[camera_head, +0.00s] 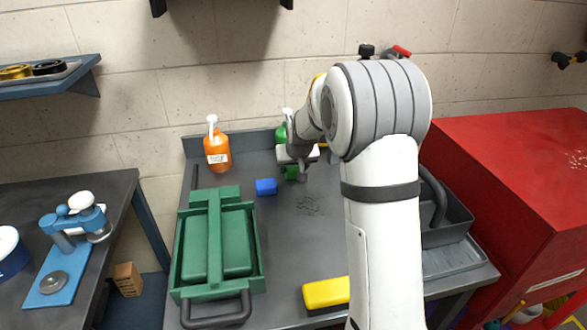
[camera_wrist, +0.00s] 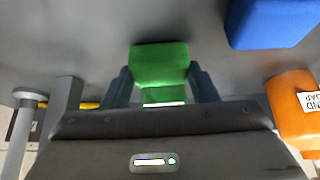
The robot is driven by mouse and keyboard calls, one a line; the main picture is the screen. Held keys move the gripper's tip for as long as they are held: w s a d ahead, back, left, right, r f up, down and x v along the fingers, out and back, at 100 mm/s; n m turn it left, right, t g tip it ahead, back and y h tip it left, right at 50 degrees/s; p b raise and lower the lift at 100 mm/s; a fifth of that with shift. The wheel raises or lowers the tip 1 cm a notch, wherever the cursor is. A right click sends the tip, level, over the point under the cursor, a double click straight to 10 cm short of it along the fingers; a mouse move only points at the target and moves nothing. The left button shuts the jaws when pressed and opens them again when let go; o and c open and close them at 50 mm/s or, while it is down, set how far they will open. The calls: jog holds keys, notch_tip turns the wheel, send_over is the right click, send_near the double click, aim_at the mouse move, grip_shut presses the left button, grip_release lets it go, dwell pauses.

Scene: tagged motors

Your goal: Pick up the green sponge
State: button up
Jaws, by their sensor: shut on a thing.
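The green sponge (camera_wrist: 158,66) is a small bright green block between the two fingers of my gripper (camera_wrist: 160,88) in the wrist view. My gripper is shut on it, with a finger at each side. In the head view the sponge (camera_head: 291,173) shows below my gripper (camera_head: 297,166), low over the grey table, partly hidden by the gripper. I cannot tell whether it touches the tabletop.
A blue block (camera_head: 266,187) lies left of my gripper, and an orange bottle (camera_head: 217,148) stands behind it. A green toolbox (camera_head: 218,250) fills the table's left. A yellow block (camera_head: 326,293) lies at the front. A red cabinet (camera_head: 505,190) stands at right.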

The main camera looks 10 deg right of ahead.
aim_at(295, 170)
jog(key=shift+s+r, duration=0.4)
jog(key=shift+r, duration=0.1)
notch_tip(295, 170, up, 6)
jog(key=s+b, duration=0.2)
jog(key=s, duration=1.7)
jog(key=shift+b, duration=0.3)
jog(key=shift+s, duration=0.1)
jog(key=o, duration=0.5)
jog(key=c, duration=0.4)
jog(key=shift+f, duration=0.1)
